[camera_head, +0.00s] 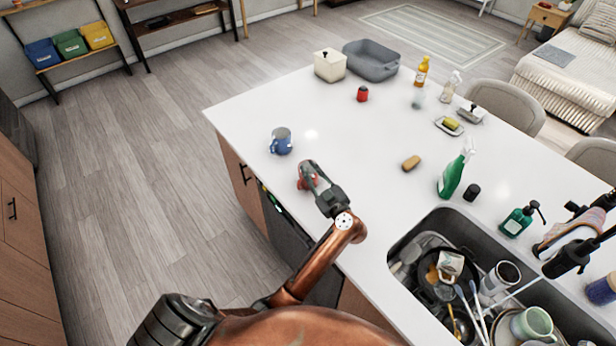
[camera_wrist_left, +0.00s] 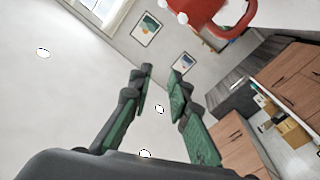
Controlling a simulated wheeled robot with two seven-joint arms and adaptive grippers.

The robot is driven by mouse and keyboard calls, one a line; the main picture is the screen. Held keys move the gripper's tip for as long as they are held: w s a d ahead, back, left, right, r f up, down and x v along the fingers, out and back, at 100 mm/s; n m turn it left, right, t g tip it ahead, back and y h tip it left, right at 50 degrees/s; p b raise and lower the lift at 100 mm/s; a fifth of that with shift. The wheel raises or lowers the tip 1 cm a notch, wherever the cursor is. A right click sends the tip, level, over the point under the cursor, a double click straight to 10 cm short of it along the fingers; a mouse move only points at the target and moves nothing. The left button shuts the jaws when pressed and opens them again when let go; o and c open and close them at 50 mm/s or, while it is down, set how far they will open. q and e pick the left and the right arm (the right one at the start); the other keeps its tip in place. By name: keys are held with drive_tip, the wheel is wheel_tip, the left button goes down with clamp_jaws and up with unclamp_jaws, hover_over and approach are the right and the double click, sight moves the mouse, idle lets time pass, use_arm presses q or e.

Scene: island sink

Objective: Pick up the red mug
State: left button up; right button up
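The red mug (camera_head: 302,184) stands on the white island top near its left edge. My left gripper (camera_head: 313,172) is over and beside it in the head view and hides part of it. In the left wrist view, the mug (camera_wrist_left: 205,14) is at the top edge, cut off by the frame, with its handle to the right. The left gripper's fingers (camera_wrist_left: 160,72) are apart, with bare wall showing between them and no mug there. Whether a finger touches the mug, I cannot tell. My right gripper is not in view.
A blue mug (camera_head: 281,141) stands just behind the red mug. The sink (camera_head: 408,247) is full of dishes. The countertop between is clear.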

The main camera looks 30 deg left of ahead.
use_arm(q)
drive_tip(key=s+d+f+g+h, duration=0.1)
drive_tip(key=f, duration=0.1)
drive_tip(key=s+d+f+g, duration=0.1)
drive_tip(key=f+g, duration=0.1)
drive_tip(key=f, duration=0.1)
drive_tip(key=s+d+f+g+h, duration=0.1)
drive_tip(key=f+g, duration=0.1)
drive_tip(key=shift+d+f+h, duration=0.25)
drive_tip(key=shift+d+h, duration=0.05)
drive_tip(key=shift+d, duration=0.1)
drive_tip(key=shift+a+f+m+g, duration=0.1)
drive_tip(key=shift+f+m+g, duration=0.2)
drive_tip(key=x, duration=0.7)
drive_tip(key=shift+s+a+f, duration=0.15)
drive_tip(key=shift+s, duration=0.05)
drive_tip(key=shift+c, duration=0.5)
clamp_jaws()
